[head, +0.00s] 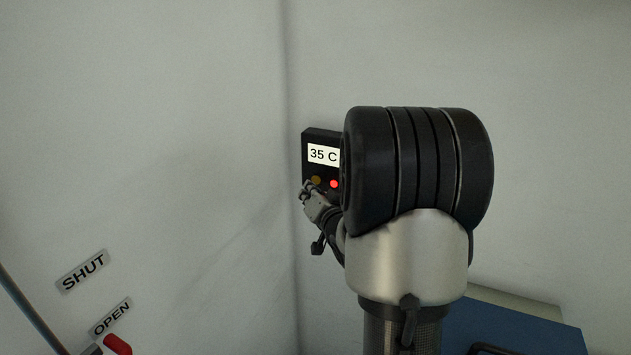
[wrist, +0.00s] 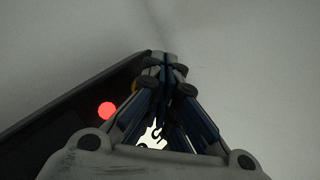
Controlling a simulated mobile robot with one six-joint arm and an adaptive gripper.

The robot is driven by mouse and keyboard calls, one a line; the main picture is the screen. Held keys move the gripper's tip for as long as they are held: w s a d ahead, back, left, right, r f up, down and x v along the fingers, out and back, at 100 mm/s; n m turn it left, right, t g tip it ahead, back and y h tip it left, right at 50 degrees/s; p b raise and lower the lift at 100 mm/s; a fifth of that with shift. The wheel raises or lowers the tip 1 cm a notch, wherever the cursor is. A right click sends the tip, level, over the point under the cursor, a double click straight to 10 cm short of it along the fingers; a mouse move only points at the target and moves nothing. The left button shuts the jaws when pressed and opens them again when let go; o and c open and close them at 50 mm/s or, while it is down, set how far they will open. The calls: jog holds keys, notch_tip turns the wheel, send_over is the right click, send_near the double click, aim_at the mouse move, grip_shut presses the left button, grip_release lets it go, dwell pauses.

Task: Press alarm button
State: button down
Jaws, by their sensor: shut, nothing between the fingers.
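A dark alarm box (head: 321,138) is mounted on the wall near the corner, with a white display reading "35 C". Below the display are a yellow-brown button (head: 316,180) and a lit red light (head: 334,184). My gripper (head: 305,188) is shut and empty, its tips at the lower left of the box, right by the yellow-brown button.
My arm covers the box's right side in the head view. On the left wall are "SHUT" (head: 83,271) and "OPEN" (head: 110,316) labels and a red handle (head: 117,345). A blue surface (head: 515,327) lies at the lower right. The wall above the box is bare.

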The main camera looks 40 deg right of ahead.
dwell(0.4)
jog(key=shift+w+d, duration=0.15)
jog(key=shift+d, duration=0.3)
jog(key=shift+w+d, duration=0.15)
jog(key=shift+d, duration=0.15)
dwell(0.5)
jog(key=shift+a, duration=0.1)
jog(key=shift+s+a+b, duration=0.3)
jog(key=shift+s+a, duration=0.05)
jog(key=shift+a, duration=0.3)
jog(key=shift+s+a+b, duration=0.25)
jog(key=shift+s+a, duration=0.05)
jog(key=shift+a, duration=0.45)
jog(key=shift+s+a+b, duration=0.25)
jog(key=shift+s+a, duration=0.1)
jog(key=shift+a, duration=0.45)
jog(key=shift+s+a+b, duration=0.25)
jog(key=shift+s+a, duration=0.05)
jog(key=shift+a, duration=0.45)
